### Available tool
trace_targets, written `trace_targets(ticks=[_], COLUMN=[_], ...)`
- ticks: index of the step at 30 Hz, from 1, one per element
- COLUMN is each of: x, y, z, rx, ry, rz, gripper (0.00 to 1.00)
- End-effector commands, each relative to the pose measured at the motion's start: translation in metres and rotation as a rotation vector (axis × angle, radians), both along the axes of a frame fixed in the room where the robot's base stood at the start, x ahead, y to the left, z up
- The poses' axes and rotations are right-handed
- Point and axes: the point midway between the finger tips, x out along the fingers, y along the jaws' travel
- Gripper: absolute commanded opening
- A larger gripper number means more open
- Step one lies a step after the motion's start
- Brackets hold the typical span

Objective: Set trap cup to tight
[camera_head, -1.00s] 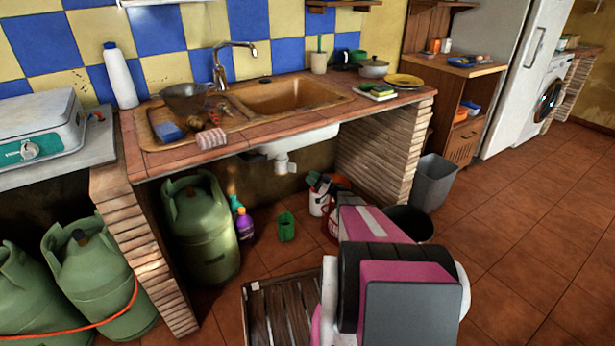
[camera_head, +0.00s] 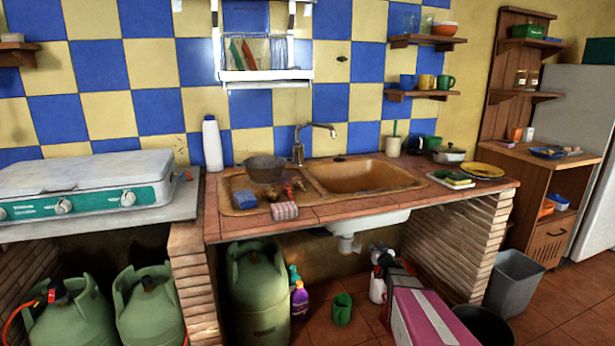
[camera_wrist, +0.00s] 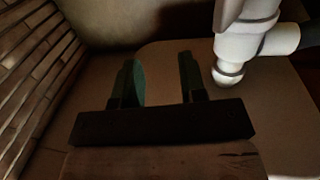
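The white sink trap (camera_head: 347,243) hangs under the sink basin, above the floor. In the wrist view, the white trap pipe (camera_wrist: 246,45) comes down at the upper right with a side pipe going right. The rounded trap cup (camera_wrist: 228,72) is at its lower end. My gripper (camera_wrist: 158,72) is open and empty, with its two dark fingers apart. It appears to the left of the cup, which is outside the fingers. I cannot tell whether the cup is loose or tight. My gripper is hidden in the head view.
A brick pillar (camera_head: 462,245) closes the right side under the sink. A grey bin (camera_head: 514,284) is at the right.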

Motion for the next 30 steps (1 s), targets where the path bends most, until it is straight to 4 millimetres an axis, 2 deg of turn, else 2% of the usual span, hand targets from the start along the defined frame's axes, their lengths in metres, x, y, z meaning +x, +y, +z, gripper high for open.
trace_targets(ticks=[2, 8, 11, 14, 20, 24, 27, 30], x=[-0.017, -0.058, -0.087, -0.121, -0.203, -0.266, -0.305, -0.335], y=[0.004, 0.009, 0.016, 0.027, 0.059, 0.087, 0.105, 0.119], z=[0.009, 0.012, 0.011, 0.010, 0.012, 0.019, 0.025, 0.032], rx=[-0.019, -0.061, -0.075, -0.087, -0.108, -0.119, -0.127, -0.131], ry=[0.084, 0.347, 0.496, 0.654, 0.988, 1.223, 1.366, 1.472], rz=[-0.084, -0.259, -0.316, -0.351, -0.351, -0.294, -0.237, -0.184], gripper=[0.38, 0.38, 0.38, 0.38, 0.38, 0.38, 0.38, 0.38])
